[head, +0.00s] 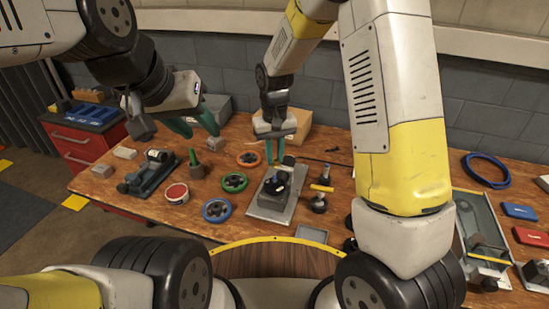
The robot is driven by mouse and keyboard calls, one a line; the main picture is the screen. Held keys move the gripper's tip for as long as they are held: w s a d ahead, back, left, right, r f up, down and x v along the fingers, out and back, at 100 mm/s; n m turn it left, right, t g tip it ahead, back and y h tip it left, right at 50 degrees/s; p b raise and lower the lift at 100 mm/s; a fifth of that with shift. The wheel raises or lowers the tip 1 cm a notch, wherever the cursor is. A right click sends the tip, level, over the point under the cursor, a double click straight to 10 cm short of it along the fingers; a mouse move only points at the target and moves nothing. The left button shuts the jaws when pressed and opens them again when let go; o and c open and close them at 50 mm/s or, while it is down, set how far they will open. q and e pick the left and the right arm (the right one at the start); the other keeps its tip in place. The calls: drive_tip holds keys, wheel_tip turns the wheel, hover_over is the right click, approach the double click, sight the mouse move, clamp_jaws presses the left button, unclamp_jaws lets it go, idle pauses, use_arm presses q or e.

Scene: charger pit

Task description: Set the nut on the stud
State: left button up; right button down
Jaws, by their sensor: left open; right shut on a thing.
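A grey metal plate (268,211) lies on the workbench near the middle, with a dark round hub (276,187) on it. The stud seems to belong to this hub, but I cannot make it out separately. My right gripper (275,160) points down just above the hub, its green fingers close together. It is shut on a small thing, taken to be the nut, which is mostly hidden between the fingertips. I cannot tell whether it touches the stud. My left gripper (195,128) is open and empty over the bench's back left, away from the plate.
A yellow-handled tool (321,188) is close on the right. Cardboard box (292,126) behind.

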drive_tip(key=shift+w+a+r, duration=0.1)
drive_tip(key=shift+w+r, duration=0.05)
drive_tip(key=shift+w, duration=0.15)
hover_over(274, 179)
drive_tip(key=w, duration=0.1)
drive_tip(key=shift+w+f, duration=0.1)
drive_tip(key=shift+f, duration=2.1)
drive_tip(key=shift+f, duration=1.35)
drive_tip(key=c, duration=1.2)
unclamp_jaws()
drive_tip(key=shift+c, duration=0.2)
drive_tip(key=shift+r, duration=0.15)
wheel_tip(274, 179, up, 8)
drive_tip(key=shift+f, duration=0.2)
